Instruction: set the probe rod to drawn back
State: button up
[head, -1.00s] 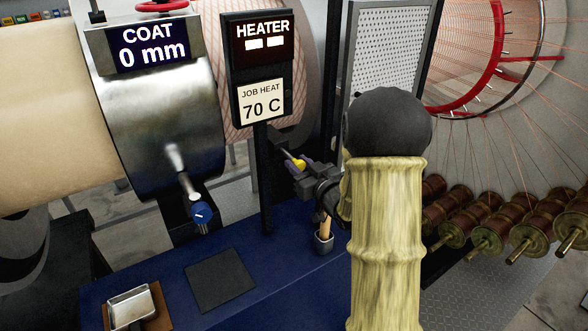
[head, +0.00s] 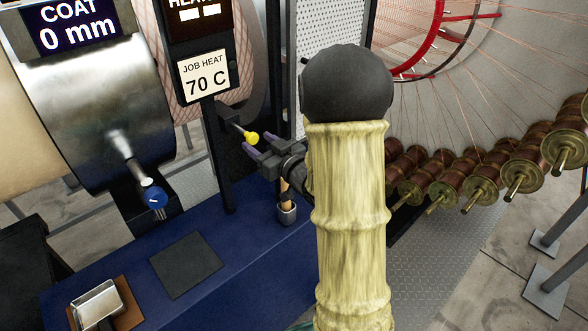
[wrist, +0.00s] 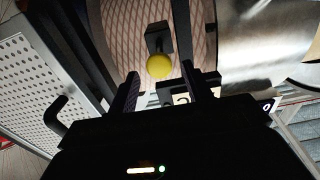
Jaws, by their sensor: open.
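The probe rod (head: 240,130) sticks out from a dark block on the heater post and ends in a yellow knob (head: 252,137). In the wrist view the yellow knob (wrist: 160,65) shows beyond the fingertips, between the two finger lines. My gripper (head: 256,148) is open and empty, just below and right of the knob in the head view, with its purple-grey fingers pointing at it. I see no contact between the fingers and the knob. Most of the rod lies behind the knob in the wrist view.
The heater sign (head: 200,75) reads JOB HEAT 70 C. A metal drum (head: 105,110) with a blue knob (head: 155,197) stands left. A cup with a wooden handle (head: 287,212) sits below my gripper on the blue bench (head: 235,235). A perforated panel (head: 318,30) and copper spools (head: 465,170) lie right.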

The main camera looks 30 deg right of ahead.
jog(key=b+v, duration=1)
jog(key=v, duration=0.4)
jog(key=shift+w+d, duration=0.1)
dwell(0.3)
